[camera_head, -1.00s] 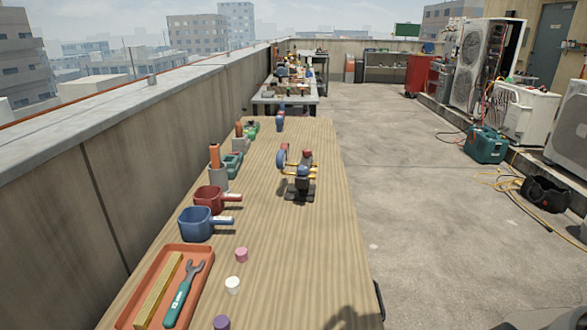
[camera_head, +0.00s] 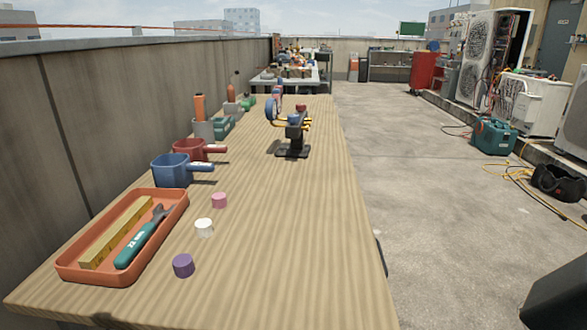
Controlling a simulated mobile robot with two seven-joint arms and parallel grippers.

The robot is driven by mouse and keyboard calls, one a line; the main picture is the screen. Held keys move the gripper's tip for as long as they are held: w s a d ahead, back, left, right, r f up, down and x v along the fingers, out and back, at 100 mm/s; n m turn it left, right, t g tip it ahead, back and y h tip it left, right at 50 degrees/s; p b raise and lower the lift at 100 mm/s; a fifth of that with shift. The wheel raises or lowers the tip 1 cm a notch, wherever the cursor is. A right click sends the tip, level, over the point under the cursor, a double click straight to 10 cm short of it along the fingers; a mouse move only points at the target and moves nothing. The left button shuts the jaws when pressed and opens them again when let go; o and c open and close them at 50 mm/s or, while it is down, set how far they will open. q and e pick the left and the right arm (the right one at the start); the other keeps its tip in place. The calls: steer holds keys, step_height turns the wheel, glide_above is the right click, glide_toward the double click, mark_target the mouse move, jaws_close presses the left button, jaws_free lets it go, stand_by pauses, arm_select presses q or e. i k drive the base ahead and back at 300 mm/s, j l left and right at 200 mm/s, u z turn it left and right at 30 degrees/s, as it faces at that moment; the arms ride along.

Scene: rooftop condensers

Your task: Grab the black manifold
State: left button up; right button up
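The black manifold (camera_head: 295,132) stands upright on a dark base on the wooden table, right of the table's middle line. It has a red knob on top, yellow fittings at its side and a blue-rimmed round gauge (camera_head: 272,108) at its left. The gauge partly overlaps other things behind it, so its exact join to the body is hard to see. Neither of my grippers is in view, and nothing is touching the manifold.
On the wooden table (camera_head: 290,230) are an orange tray (camera_head: 70,268) holding tools, blue (camera_head: 171,170) and red (camera_head: 188,150) handled pots, and pink, white and purple (camera_head: 183,265) pieces. A concrete wall (camera_head: 110,120) runs along the left. Open floor (camera_head: 420,190) lies right.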

mark_target(296, 149)
steer(key=i+l+u, duration=0.5)
steer(key=i, duration=0.65)
steer(key=i+l+u, duration=0.5)
steer(key=i+l, duration=0.5)
steer(key=l, duration=0.15)
